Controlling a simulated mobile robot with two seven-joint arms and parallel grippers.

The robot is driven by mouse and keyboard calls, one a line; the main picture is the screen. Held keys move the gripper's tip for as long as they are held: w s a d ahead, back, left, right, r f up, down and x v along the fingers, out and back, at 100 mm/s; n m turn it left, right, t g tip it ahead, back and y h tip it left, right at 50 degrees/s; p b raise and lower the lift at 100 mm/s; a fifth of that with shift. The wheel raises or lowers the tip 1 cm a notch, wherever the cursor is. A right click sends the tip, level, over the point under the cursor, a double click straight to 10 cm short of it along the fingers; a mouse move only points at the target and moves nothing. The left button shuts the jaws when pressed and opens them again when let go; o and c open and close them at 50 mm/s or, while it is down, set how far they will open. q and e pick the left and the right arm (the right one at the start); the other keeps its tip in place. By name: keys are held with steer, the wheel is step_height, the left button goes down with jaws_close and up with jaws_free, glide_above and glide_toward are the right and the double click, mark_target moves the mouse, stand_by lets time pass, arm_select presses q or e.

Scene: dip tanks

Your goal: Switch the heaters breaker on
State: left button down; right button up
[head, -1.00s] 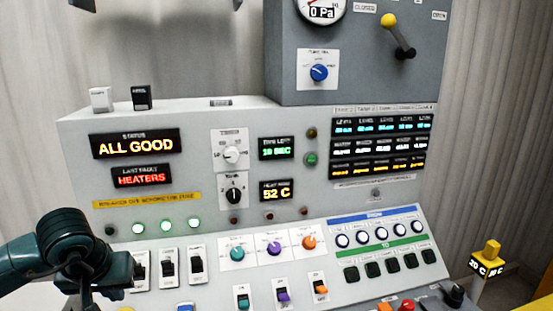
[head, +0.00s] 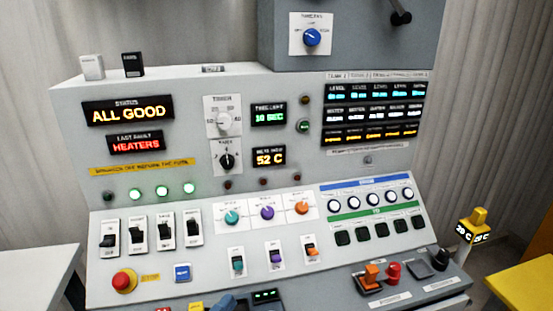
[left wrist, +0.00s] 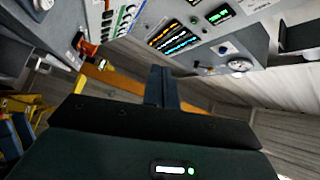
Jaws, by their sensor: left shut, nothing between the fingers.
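A row of several breakers is at the left of the sloped console in the head view. The leftmost breaker (head: 109,238) has a dark lamp (head: 107,196) above it; the other lamps in the row glow green. The breaker labels are too small to read. The status display (head: 128,113) reads ALL GOOD, and the last fault display (head: 135,145) reads HEATERS. My left gripper (left wrist: 160,72) is shut and empty in the left wrist view. In the head view only blue-grey tips (head: 228,302) show at the bottom edge, below and right of the breakers. My right gripper is not in view.
A red round button on a yellow base (head: 124,281) and a blue button (head: 182,272) sit below the breakers. Coloured knobs and small switches fill the middle. Orange and red controls (head: 392,272) stand at the lower right. A white table (head: 40,275) is at left.

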arm_select(q)
steer(key=s+a+f+n+g+y, duration=0.2)
steer(key=s+f+n, duration=0.3)
steer(key=f+n, duration=0.3)
steer(key=s+a+f+n+g+y, duration=0.2)
steer(key=s+f+n+g+y, duration=0.2)
steer(key=f+n, duration=0.5)
steer(key=shift+s+a+f+y, duration=0.3)
steer(key=shift+s+a+f, duration=0.1)
steer(key=shift+s, duration=0.6)
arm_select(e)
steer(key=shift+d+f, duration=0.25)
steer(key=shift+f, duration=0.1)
arm_select(q)
steer(key=shift+w+r, duration=0.1)
